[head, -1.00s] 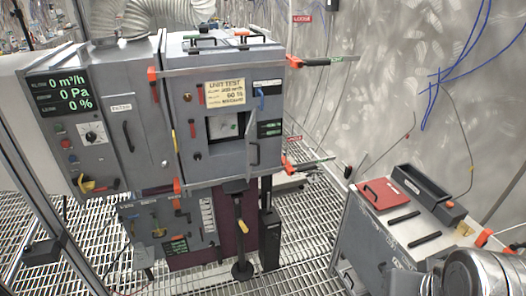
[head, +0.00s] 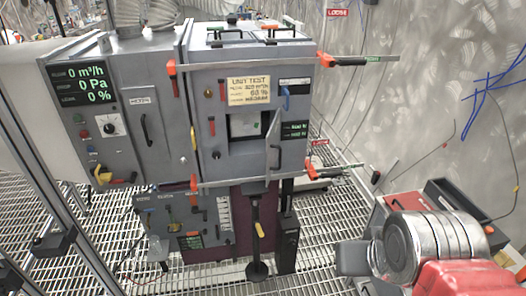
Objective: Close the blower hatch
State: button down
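The grey blower unit (head: 250,170) stands left of centre, with a "UNIT TEST" label on its front. A square opening (head: 246,125) in that front shows a pale inside. A narrow grey hatch door (head: 274,140) is hinged at the opening's right side and stands swung outward, seen nearly edge-on. The hatch is open. My arm shows only at the lower right, as a silver joint and a red link, well apart from the hatch. I cannot make out my gripper's fingers.
Orange-handled clamps (head: 327,60) stick out to the right of the unit. A grey control cabinet (head: 120,115) with a display adjoins on the left. A bench with a dark tray (head: 465,205) stands at the right, partly behind my arm. Grating floor (head: 325,225) shows between.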

aim_at(279, 147)
jog(key=u, duration=0.7)
jog(key=i, duration=1.25)
jog(key=u, duration=0.3)
